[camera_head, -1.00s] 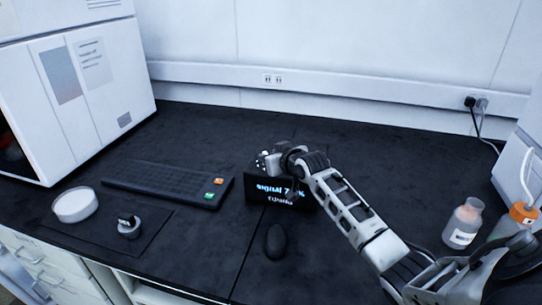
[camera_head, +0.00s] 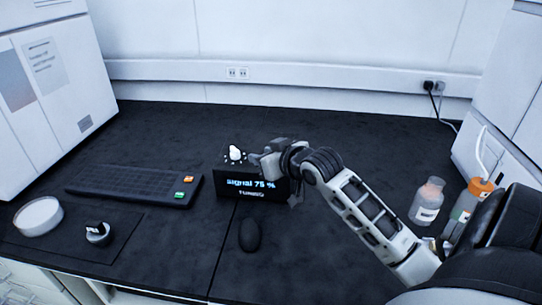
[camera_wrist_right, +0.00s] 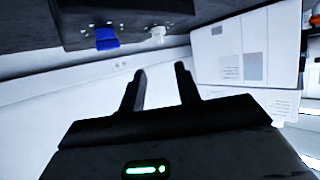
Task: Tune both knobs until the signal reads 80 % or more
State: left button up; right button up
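The dark tuning box (camera_head: 222,192) stands on the bench, and its screen reads "signal 75 %" with "TUNING" beneath. A white knob (camera_head: 235,153) with a ring of white dots sits on its top. In the right wrist view the box (camera_wrist_right: 75,15) carries a blue knob (camera_wrist_right: 107,38) and the white knob (camera_wrist_right: 158,34). My right gripper (camera_head: 260,161) is just right of the white knob, hiding the blue knob in the head view. In the right wrist view my right gripper (camera_wrist_right: 160,70) has its fingers apart, with nothing between them and both knobs beyond the tips. My left gripper is out of view.
A keyboard (camera_head: 125,182) lies left of the box and a black mouse (camera_head: 250,235) in front. A white round dish (camera_head: 38,216) and a small grey piece (camera_head: 98,234) are at the left. A bottle (camera_head: 427,203) stands at the right. The bench behind is clear.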

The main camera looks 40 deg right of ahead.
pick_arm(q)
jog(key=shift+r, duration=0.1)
pick_arm(e)
jog(key=shift+v, duration=1.45)
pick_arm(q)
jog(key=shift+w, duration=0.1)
